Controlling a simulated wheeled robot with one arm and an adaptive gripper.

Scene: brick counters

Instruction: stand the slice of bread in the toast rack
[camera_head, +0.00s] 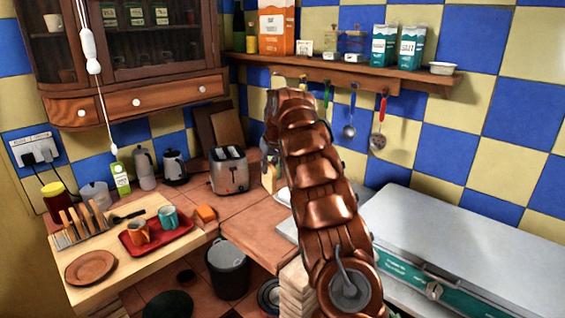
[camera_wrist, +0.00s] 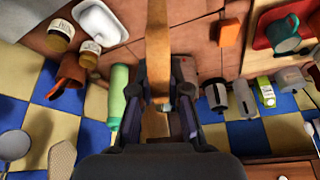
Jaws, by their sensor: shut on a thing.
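The slice of bread (camera_wrist: 158,45) is brown and seen nearly edge-on in the wrist view. My gripper (camera_wrist: 168,108) is shut on it, and it sticks out beyond the fingers. In the head view a tan strip of the bread (camera_head: 269,179) shows below my gripper (camera_head: 271,157), just right of the toaster and largely hidden by my arm. The toast rack (camera_head: 66,239) stands on the pale wooden counter at the left, with several tan upright pieces in a row. My gripper is well to the right of the rack. I cannot make out the rack in the wrist view.
A red tray (camera_head: 138,250) with two mugs lies right of the rack, and a brown plate (camera_head: 91,267) in front. An orange sponge (camera_head: 205,213), a metal toaster (camera_head: 229,172), a kettle (camera_head: 174,167) and a carton (camera_head: 119,178) stand nearby. A shelf (camera_head: 330,70) with hanging utensils runs behind.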

